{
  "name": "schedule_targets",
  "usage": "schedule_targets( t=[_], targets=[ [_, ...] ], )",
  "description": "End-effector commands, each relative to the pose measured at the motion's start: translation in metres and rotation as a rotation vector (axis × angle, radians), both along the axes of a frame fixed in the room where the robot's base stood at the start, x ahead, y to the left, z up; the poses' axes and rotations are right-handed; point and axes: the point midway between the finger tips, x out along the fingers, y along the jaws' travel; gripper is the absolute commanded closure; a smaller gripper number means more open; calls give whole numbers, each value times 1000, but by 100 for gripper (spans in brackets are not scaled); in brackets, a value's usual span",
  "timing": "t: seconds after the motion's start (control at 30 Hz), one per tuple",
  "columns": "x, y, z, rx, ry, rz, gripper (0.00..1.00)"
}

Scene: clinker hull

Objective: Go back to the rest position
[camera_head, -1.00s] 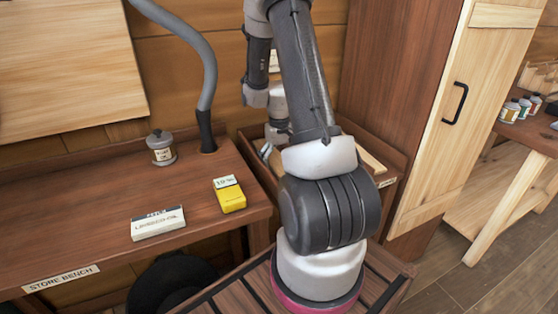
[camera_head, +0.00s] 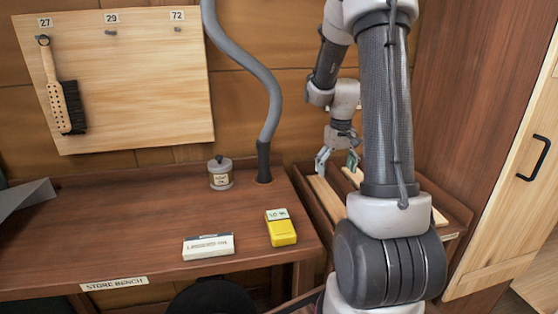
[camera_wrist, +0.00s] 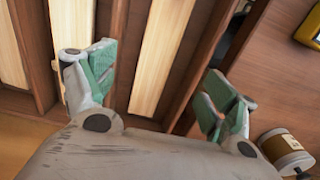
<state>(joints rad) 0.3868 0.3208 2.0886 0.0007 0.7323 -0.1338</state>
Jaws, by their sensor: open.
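My gripper (camera_head: 337,161) is at the upper right of the head view, above a wooden bin (camera_head: 308,197) that has light wooden boards in it. Its two green-padded fingers are spread apart. In the wrist view my gripper (camera_wrist: 157,95) is open with nothing between its fingers, and pale boards (camera_wrist: 163,50) and dark dividers show beyond it. My arm runs down the right part of the head view and hides part of the bin.
The store bench (camera_head: 120,220) stands left of the bin. It holds a lidded jar (camera_head: 220,175), a yellow device (camera_head: 281,229) and a white labelled box (camera_head: 208,246). A grey hose (camera_head: 262,85) rises from it. A brush (camera_head: 66,100) hangs on a board. A cabinet (camera_head: 470,130) stands right.

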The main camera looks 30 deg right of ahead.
Motion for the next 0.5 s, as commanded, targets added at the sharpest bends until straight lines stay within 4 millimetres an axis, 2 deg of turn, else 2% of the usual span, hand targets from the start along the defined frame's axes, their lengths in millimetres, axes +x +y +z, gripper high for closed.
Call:
schedule_targets(
  t=[0.2, 0.27, 0.33, 0.5],
  targets=[
    [-4, 2, 0, 7, 18, -20, 15],
    [-16, 6, -4, 19, 50, -31, 15],
    [-37, 15, -6, 36, 95, -49, 15],
    [-81, 49, 37, 32, 95, -46, 15]
  ],
)
